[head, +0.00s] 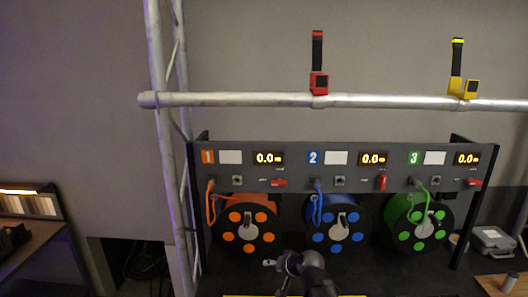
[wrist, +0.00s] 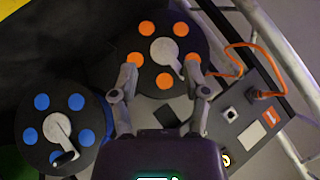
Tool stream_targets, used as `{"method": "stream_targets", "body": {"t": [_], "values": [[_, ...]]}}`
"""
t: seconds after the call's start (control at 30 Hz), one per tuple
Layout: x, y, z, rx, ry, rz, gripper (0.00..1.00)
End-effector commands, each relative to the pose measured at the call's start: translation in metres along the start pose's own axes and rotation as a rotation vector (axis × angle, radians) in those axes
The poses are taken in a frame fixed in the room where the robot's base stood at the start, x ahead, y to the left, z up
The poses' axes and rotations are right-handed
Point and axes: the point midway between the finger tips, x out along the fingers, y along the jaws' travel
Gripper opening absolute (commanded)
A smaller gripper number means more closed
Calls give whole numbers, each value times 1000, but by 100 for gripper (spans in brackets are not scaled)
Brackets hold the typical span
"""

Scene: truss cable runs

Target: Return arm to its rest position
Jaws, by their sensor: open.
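My gripper (wrist: 162,88) is open and empty in the wrist view, its two fingers spread in front of the orange-dotted reel (wrist: 163,60). The blue-dotted reel (wrist: 58,131) lies to its left there. In the head view my arm (head: 305,272) shows dark at the bottom middle, below the blue reel (head: 336,223). The finger opening cannot be made out there. The orange reel (head: 248,223) and the green reel (head: 419,222) stand on either side of the blue one. Nothing is held.
A panel (head: 345,157) with displays reading 0.0 runs above the reels. A truss pipe (head: 240,100) crosses above, with a red clamp (head: 319,83) and a yellow clamp (head: 463,88). A truss upright (head: 160,60) stands left. A grey case (head: 492,240) sits at right.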

Motion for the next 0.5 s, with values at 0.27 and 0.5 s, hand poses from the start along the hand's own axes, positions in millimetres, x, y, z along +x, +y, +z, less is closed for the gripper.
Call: {"method": "stream_targets", "body": {"t": [0.27, 0.5], "values": [[-29, 85, 77, -114, -330, 282, 60], [-72, 142, 121, -133, -564, 511, 60]]}}
